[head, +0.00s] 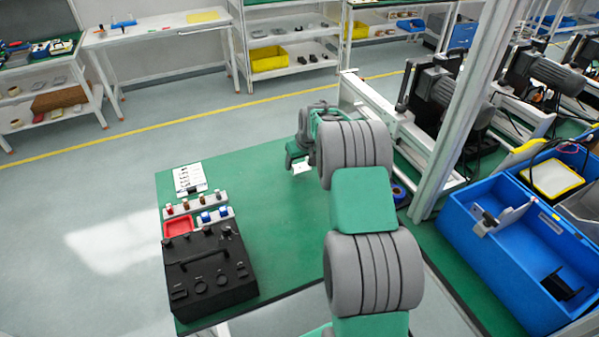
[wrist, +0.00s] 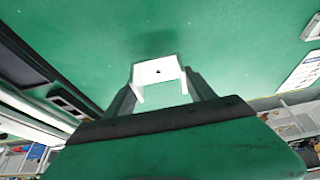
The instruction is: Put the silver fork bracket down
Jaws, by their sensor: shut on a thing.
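The silver fork bracket (wrist: 158,71) is a pale U-shaped piece with a small dark hole, seen in the wrist view. My gripper (wrist: 162,88) is shut on it, one dark finger on each side. In the head view the gripper (head: 299,163) is over the far part of the green table (head: 285,240), and a small pale bit of the bracket (head: 303,167) shows beside it. A dark shadow lies on the green surface near the bracket in the wrist view. I cannot tell the exact height over the table.
A black case (head: 208,268) with dark parts, a red tray (head: 178,226), knobbed pale strips (head: 213,215) and a printed sheet (head: 189,178) fill the table's left side. A blue bin (head: 515,275) stands right, past a white post. The table's middle is clear.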

